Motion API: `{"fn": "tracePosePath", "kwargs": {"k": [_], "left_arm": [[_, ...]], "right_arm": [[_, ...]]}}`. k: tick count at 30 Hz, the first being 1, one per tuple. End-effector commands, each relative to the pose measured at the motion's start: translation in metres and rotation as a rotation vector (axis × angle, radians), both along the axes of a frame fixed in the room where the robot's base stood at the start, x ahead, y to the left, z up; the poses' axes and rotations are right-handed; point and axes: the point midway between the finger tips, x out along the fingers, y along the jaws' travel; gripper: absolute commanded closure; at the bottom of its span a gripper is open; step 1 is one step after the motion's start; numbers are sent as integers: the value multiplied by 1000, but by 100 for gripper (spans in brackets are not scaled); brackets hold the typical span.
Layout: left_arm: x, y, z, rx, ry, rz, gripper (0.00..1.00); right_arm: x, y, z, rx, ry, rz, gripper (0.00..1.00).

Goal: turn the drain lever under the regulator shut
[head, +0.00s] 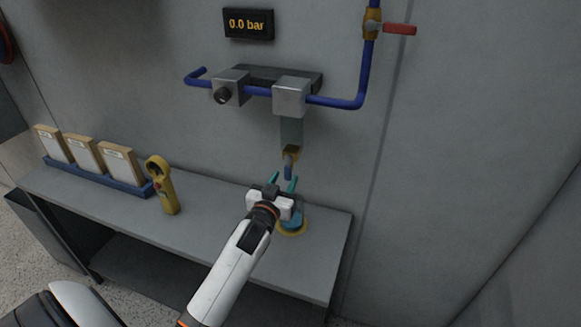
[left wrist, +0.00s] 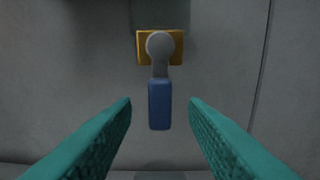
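The drain lever (left wrist: 160,104) has a blue handle on a grey arm that hangs straight down from a round pivot on a brass valve body (left wrist: 175,48). In the head view the lever (head: 288,172) shows below the regulator (head: 291,97) and its grey bowl (head: 291,131). My left gripper (head: 283,182) is open, its teal fingers just below and in front of the lever. In the left wrist view the fingers (left wrist: 160,125) stand apart on either side of the handle, which appears beyond their tips; nothing is between them. My right gripper is not in view.
A blue pipe (head: 363,75) runs up to a red-handled valve (head: 399,29) at the right. The display (head: 248,24) reads 0.0 bar. On the bench (head: 235,215) are a yellow handheld device (head: 161,184), a blue rack (head: 100,176) of boxes and a round yellow-rimmed item (head: 292,229).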

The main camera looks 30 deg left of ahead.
Motion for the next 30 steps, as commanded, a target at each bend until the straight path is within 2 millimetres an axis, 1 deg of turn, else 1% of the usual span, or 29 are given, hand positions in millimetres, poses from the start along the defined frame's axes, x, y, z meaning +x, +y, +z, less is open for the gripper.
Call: {"fn": "tracePosePath", "kwargs": {"k": [1, 3, 6, 9, 14, 21, 28, 29, 30], "left_arm": [[11, 3, 2, 0, 0, 1, 60], [24, 6, 2, 0, 0, 0, 60], [37, 9, 1, 0, 1, 0, 60], [47, 11, 0, 0, 2, -1, 60], [53, 12, -1, 0, 2, -1, 60], [53, 12, -1, 0, 2, -1, 60], [53, 13, -1, -1, 3, -1, 98], [53, 12, -1, -1, 3, -1, 100], [53, 12, -1, -1, 3, -1, 100]], "right_arm": [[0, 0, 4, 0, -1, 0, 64], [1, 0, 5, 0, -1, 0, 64], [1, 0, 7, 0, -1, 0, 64], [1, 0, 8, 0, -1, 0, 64], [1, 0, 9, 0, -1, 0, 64], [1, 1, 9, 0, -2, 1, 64], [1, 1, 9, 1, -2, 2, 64], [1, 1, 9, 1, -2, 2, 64], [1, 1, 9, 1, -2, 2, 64]]}}
